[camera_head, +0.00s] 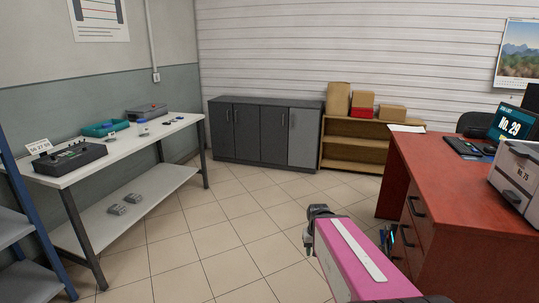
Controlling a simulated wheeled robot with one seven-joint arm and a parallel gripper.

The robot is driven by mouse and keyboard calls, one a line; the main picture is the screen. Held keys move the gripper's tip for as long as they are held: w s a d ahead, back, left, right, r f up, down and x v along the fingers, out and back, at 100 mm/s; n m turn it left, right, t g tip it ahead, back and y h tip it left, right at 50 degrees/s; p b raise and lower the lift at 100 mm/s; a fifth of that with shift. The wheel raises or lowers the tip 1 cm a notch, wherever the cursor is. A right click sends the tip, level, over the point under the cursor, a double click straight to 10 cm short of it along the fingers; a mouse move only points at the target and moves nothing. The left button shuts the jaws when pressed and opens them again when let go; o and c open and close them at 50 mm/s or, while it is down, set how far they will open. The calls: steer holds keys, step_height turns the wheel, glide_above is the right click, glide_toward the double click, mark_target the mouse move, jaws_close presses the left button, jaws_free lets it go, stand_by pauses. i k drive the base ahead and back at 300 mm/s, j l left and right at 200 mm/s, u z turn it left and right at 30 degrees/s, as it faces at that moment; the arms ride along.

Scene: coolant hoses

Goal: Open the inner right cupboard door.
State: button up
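A low dark grey cupboard (265,103) stands against the back wall, with several doors in a row. The inner right door (273,136) is dark grey, appears shut, and has a slim vertical handle near its right edge. The door to its right is lighter grey. My arm, with a pink link, reaches up from the bottom of the view, well short of the cupboard and apart from it. A small dark part with a cyan light, perhaps my gripper (389,239), shows beside the pink link against the red desk. Its fingers cannot be made out.
A white workbench (130,142) with devices and a teal tray stands on the left, beside a blue-framed shelf (22,222). A red desk (460,190) with drawers fills the right. A wooden shelf (352,154) with boxes adjoins the cupboard. The tiled floor (235,220) between is clear.

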mark_target(274, 120)
steer(key=i, duration=4.6)
